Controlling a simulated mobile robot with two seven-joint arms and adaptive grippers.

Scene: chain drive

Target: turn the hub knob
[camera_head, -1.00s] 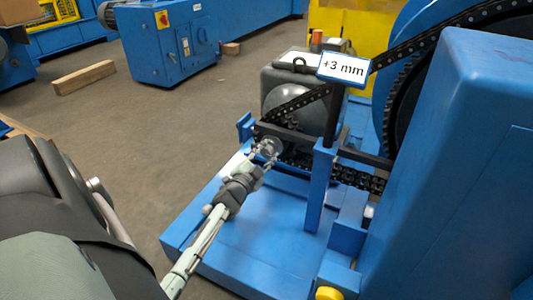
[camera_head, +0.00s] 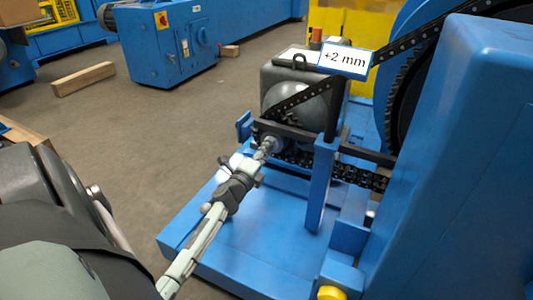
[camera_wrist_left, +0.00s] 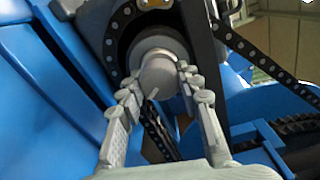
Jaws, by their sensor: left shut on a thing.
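The hub knob (camera_wrist_left: 158,76) is a grey round knob with a small light mark on its face, in the middle of the left wrist view. My left gripper (camera_wrist_left: 158,84) is shut on it, one finger on each side. In the head view my left gripper (camera_head: 264,150) reaches the hub at the front of the small sprocket, and the fingers largely hide the knob there. A sign (camera_head: 345,61) above the chain reads "+2 mm". My right gripper is not in view.
A black chain (camera_head: 400,48) runs from the hub up to a large wheel at the right. A blue post (camera_head: 320,185) and a blue housing (camera_head: 455,170) stand right of my left gripper. The blue base plate (camera_head: 265,245) lies below, mostly bare.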

